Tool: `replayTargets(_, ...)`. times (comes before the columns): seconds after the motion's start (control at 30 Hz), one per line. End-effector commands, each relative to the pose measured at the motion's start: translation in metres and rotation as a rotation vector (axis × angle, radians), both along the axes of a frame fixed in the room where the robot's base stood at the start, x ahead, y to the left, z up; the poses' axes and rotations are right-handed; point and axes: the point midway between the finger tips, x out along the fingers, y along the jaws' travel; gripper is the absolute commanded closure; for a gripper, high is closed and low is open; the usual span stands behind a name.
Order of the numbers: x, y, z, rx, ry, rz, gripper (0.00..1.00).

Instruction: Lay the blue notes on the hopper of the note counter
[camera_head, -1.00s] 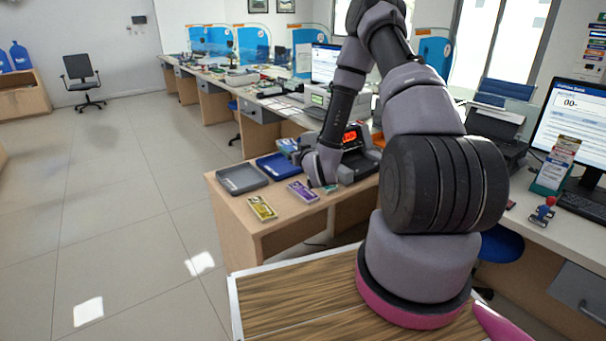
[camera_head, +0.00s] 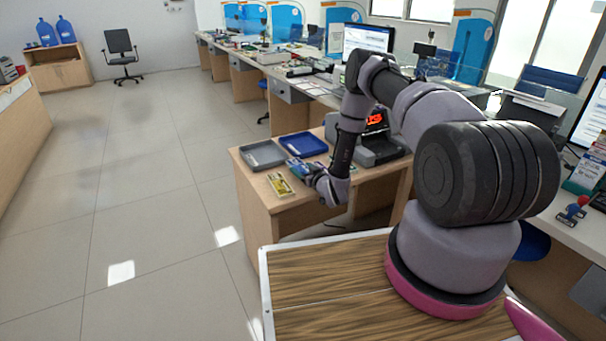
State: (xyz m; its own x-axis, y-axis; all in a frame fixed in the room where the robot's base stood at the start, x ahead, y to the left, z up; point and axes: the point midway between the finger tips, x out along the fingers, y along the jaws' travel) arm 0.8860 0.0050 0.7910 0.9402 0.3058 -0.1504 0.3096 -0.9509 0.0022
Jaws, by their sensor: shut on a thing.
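My gripper (camera_head: 303,170) is at the front of the side desk, between the yellow notes and the note counter. It is shut on a small bluish bundle, which looks like the blue notes (camera_head: 295,163); only a little of it shows past the fingers. The note counter (camera_head: 380,152), a dark grey machine with a lit red display, stands behind and right of my gripper. My forearm crosses in front of its left part, and its hopper cannot be made out clearly.
Yellow notes (camera_head: 280,185) lie near the desk's front left edge. A grey tray (camera_head: 262,155) and a blue tray (camera_head: 304,144) lie behind them. Purple notes are hidden by my arm. A monitor (camera_head: 367,40) stands on the counter behind. The floor at left is clear.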

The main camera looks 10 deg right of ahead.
Motion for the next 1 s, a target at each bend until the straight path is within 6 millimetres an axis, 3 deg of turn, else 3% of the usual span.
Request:
replayTargets(0.13, 0.0, 0.0, -0.02, 0.0, 0.0, 0.0, 0.89)
replayTargets(0.5, 0.0, 0.0, -0.024, 0.001, 0.0, -0.001, 0.89)
replayTargets(0.53, 0.0, 0.0, -0.023, 0.001, 0.0, -0.001, 0.14)
replayTargets(1.0, 0.001, 0.0, -0.02, 0.0, 0.0, 0.0, 0.13)
